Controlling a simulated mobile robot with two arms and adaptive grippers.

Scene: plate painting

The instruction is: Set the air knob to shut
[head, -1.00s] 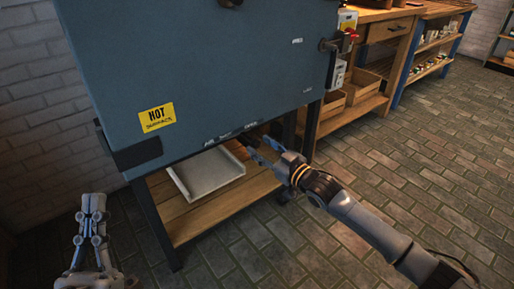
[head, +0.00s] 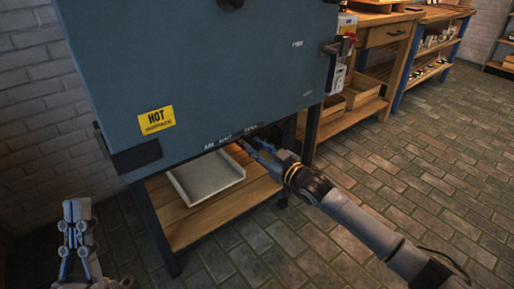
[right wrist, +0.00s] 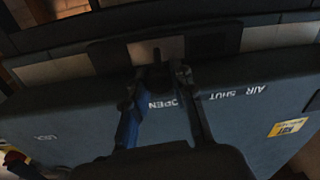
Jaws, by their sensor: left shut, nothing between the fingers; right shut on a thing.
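The blue-grey kiln (head: 220,70) stands before me, with the words AIR, SHUT and OPEN along its lower front edge. My right gripper (head: 246,146) is at that edge, below the OPEN word. In the right wrist view, my right gripper (right wrist: 158,74) is shut on the air knob (right wrist: 157,56), a small dark tab mostly hidden between the fingertips. It sits at the OPEN word (right wrist: 172,103); the AIR SHUT words (right wrist: 240,94) are to the right in this upside-down view. My left gripper (head: 77,209) is shut and empty, at the lower left, away from the kiln.
A pale tray (head: 206,180) lies on the wooden shelf (head: 190,222) under the kiln. A yellow HOT label (head: 156,120) is on the kiln's face. A wooden bench (head: 385,35) with boxes stands at the right. The brick floor (head: 430,170) at the right is clear.

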